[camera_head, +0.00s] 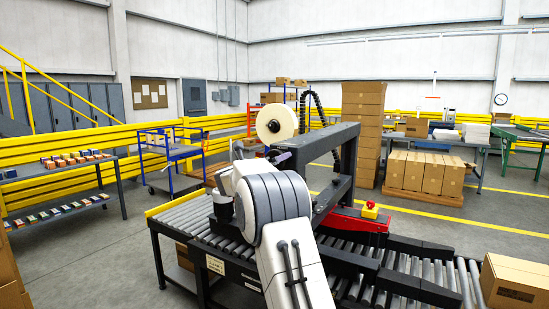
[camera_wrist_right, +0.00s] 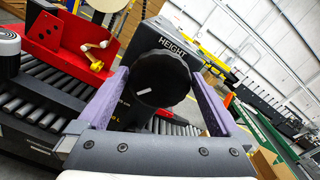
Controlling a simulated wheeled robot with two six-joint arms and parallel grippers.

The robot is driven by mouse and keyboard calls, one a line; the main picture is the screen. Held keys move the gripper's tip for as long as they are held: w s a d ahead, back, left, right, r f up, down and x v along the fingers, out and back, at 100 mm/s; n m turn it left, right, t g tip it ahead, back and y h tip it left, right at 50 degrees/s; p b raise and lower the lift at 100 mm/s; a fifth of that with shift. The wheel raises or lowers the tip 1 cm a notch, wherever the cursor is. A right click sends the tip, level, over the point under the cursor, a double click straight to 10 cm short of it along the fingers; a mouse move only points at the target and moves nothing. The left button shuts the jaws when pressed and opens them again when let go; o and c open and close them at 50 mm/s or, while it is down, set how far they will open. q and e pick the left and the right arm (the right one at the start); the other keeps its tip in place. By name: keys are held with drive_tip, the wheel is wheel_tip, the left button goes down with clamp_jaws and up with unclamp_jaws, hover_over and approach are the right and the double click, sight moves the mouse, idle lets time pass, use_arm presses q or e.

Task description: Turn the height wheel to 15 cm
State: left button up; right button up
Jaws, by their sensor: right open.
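The height wheel (camera_wrist_right: 160,72) is a round black knob with a white pointer mark low on its left. It sits on a dark grey housing (camera_wrist_right: 152,32) lettered "HEIGHT". My right gripper (camera_wrist_right: 159,75) is open, with one purple finger on each side of the wheel. I cannot tell whether either finger touches it. No readable height scale shows. In the head view my right arm covers the wheel, on the dark frame of the machine (camera_head: 347,160). My left gripper is not in view.
Roller conveyors (camera_head: 180,217) run through the machine. A tape roll (camera_head: 277,122) stands above it. A carton (camera_head: 515,280) is at the right end. Open floor lies to the left.

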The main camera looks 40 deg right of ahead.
drive_tip(key=shift+w+d, duration=0.1)
drive_tip(key=shift+d, duration=0.2)
drive_tip(key=c, duration=1.1)
drive_tip(key=shift+n, duration=0.4)
